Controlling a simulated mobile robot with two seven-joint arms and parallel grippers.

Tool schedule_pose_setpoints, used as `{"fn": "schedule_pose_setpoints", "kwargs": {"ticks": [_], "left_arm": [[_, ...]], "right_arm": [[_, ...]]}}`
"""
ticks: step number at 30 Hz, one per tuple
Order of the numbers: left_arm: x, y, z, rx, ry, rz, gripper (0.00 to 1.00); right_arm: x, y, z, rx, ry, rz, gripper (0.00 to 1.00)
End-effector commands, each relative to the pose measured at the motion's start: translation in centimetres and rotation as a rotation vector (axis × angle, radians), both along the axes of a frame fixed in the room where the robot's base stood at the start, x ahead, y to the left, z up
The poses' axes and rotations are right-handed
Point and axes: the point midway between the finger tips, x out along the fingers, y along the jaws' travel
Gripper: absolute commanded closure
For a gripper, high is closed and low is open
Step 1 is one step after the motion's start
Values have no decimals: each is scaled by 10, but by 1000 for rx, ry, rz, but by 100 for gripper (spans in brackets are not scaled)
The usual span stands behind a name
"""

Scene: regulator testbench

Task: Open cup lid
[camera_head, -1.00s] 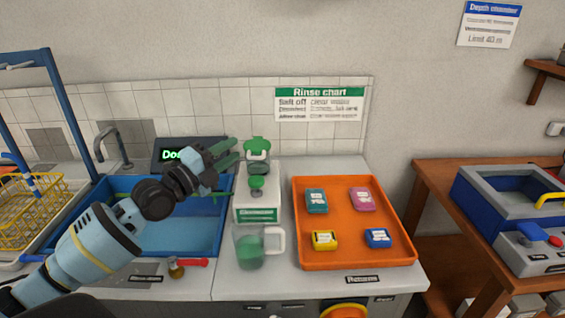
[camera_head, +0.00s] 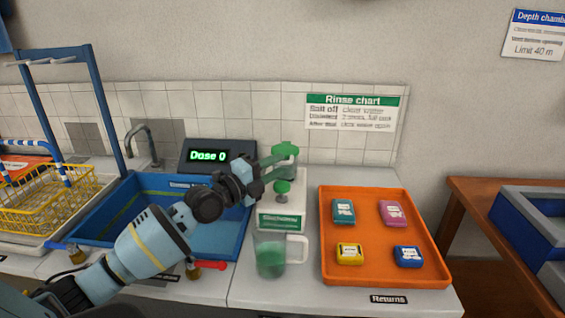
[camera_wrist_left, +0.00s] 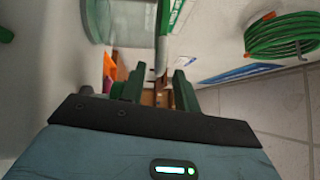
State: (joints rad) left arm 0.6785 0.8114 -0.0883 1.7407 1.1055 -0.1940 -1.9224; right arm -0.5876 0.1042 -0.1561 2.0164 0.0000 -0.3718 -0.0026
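A small cup with a green lid (camera_head: 285,149) stands at the back of the white dispenser box (camera_head: 281,222). Its lower part is partly hidden behind my gripper and the box. I cannot tell whether the lid is shut or raised. My left gripper (camera_head: 272,168) reaches in from the left, with its green fingertips at or close beside the cup. In the left wrist view the two fingers (camera_wrist_left: 158,88) stand apart. A thin edge shows between or beyond them, and I cannot tell whether they touch it. My right gripper is not in view.
A clear jug with green liquid (camera_head: 271,256) stands in front of the dispenser. The orange tray (camera_head: 383,270) with several small packs lies to the right. The blue sink (camera_head: 215,238) and a tap (camera_head: 143,142) are left, with a dose display (camera_head: 207,155) behind.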

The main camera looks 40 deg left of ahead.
Motion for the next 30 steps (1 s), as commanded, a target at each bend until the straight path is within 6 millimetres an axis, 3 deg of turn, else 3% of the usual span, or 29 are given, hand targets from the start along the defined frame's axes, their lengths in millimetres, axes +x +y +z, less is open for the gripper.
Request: {"fn": "schedule_pose_setpoints", "kwargs": {"ticks": [9, 20, 27, 30], "left_arm": [[26, -7, 3, -2, 0, 0, 69], [28, -7, 3, 0, 0, 0, 69], [28, -7, 3, 0, 0, 0, 100], [28, -7, 3, 0, -1, 0, 100]], "right_arm": [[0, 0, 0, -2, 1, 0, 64], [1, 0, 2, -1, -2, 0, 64], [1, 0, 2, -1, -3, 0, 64], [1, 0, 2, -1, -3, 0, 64]]}}
